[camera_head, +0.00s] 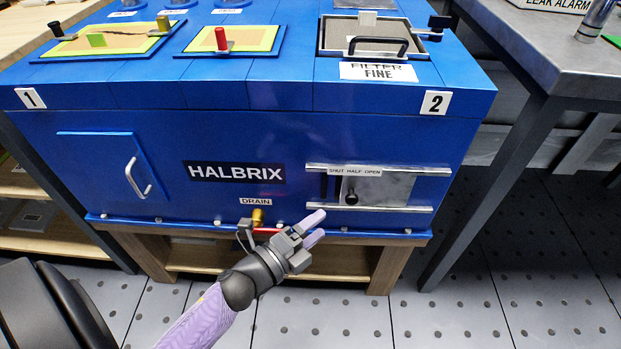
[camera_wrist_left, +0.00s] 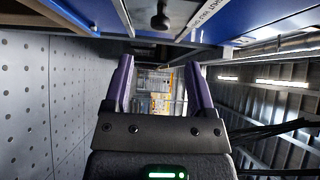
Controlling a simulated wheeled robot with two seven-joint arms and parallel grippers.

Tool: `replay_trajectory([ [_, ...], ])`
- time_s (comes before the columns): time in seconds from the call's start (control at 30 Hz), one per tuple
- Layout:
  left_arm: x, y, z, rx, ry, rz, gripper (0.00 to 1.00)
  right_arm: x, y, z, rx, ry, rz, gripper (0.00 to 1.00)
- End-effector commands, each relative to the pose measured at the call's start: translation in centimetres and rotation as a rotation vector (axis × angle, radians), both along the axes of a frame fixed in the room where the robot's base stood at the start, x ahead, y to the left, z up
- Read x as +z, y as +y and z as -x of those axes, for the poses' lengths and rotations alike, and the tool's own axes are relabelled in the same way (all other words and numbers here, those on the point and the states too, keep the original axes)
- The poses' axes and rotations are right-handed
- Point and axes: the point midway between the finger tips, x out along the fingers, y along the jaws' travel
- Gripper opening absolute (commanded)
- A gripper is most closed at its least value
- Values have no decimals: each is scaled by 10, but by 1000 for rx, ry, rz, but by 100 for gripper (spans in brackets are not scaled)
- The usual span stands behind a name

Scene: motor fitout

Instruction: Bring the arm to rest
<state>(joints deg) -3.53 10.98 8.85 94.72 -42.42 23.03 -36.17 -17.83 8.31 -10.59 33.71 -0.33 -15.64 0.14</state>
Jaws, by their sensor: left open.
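My left gripper (camera_head: 314,228) is in front of the lower edge of the blue HALBRIX cabinet (camera_head: 330,140), just left of and below the silver sliding shutter (camera_head: 385,188). Its two purple fingers are apart, with nothing between them. In the left wrist view my left gripper (camera_wrist_left: 160,85) also shows its fingers spread and empty, with the cabinet front above them. The purple forearm (camera_head: 200,318) reaches in from the lower left. My right gripper is not in view.
A brass drain valve (camera_head: 257,217) with a red lever sits left of the gripper. A door handle (camera_head: 137,178) sticks out further left. The cabinet stands on a wooden bench (camera_head: 155,255). A grey metal table (camera_head: 560,60) stands at right. The floor (camera_head: 340,320) in front is clear.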

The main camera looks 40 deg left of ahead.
Motion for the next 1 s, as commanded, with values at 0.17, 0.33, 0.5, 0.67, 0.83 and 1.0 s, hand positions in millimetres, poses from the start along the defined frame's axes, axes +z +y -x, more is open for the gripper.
replay_trajectory([
  [0.17, 0, 2, 10, 1, 0, 1, 71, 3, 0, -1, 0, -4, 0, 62],
  [0.33, -1, 2, 10, 0, 0, 0, 71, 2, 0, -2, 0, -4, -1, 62],
  [0.5, -1, 2, 10, 1, 1, 1, 71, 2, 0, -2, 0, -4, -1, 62],
  [0.67, -62, 6, 32, 85, 210, 164, 71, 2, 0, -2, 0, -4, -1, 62],
  [0.83, -201, 9, 141, 395, 738, 513, 71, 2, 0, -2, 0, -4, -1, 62],
  [1.0, -277, 4, 285, 769, 1161, 695, 71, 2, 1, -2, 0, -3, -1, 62],
])
